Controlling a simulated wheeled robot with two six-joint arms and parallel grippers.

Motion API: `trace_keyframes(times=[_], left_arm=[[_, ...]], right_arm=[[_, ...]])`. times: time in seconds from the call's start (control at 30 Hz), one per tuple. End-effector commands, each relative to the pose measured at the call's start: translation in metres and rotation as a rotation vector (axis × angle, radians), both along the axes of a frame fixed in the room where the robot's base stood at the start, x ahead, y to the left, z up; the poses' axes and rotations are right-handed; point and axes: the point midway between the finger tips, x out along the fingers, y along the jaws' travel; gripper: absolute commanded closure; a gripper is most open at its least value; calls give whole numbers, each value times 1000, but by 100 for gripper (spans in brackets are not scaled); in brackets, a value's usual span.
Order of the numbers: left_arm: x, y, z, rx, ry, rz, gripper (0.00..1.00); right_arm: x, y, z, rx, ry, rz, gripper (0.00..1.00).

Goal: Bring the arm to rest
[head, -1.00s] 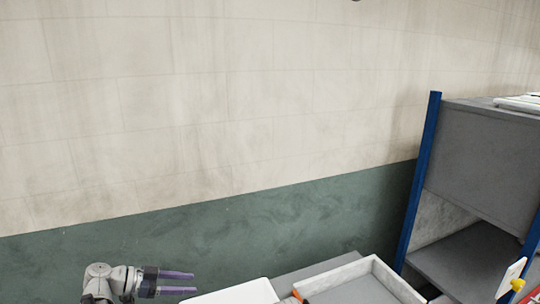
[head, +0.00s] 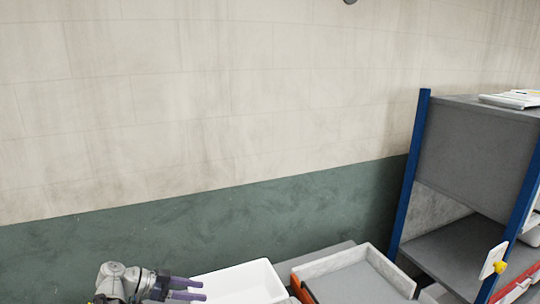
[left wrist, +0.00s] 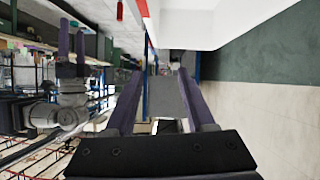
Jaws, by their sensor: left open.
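My left gripper (head: 203,290) is at the bottom left of the head view, its two purple fingers pointing right with a gap between them. It is open, with nothing between the fingers. In the left wrist view its fingers (left wrist: 160,75) stand apart at the bottom middle, also empty. A grey arm with two purple fingers, my right gripper (left wrist: 72,45), shows at the left of the left wrist view. Its fingers look apart, with nothing seen between them. The head view does not show the right gripper.
A white bin (head: 241,284) lies just right of the left gripper. A grey-lined tray (head: 352,262) with an orange edge stands further right. A rack with blue posts (head: 408,180) and grey shelves is at the right. The wall (head: 220,100) behind is bare.

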Motion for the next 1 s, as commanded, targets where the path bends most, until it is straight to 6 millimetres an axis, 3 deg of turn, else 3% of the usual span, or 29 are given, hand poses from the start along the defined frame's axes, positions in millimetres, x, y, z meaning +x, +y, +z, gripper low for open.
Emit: trace_keyframes(times=[0.37, 0.63, 0.8, 1.0], left_arm=[[-34, -67, -43, 165, 324, 15, 46], [-94, -128, -92, 497, 661, 174, 46], [-129, -145, -111, 723, 764, 379, 46], [-152, -150, -117, 882, 761, 597, 46]], right_arm=[[0, 0, 0, 0, 0, 0, 28], [0, 0, 0, 0, 0, 0, 28], [0, 0, 0, 0, 0, 0, 28], [0, 0, 0, 0, 0, 0, 28]])
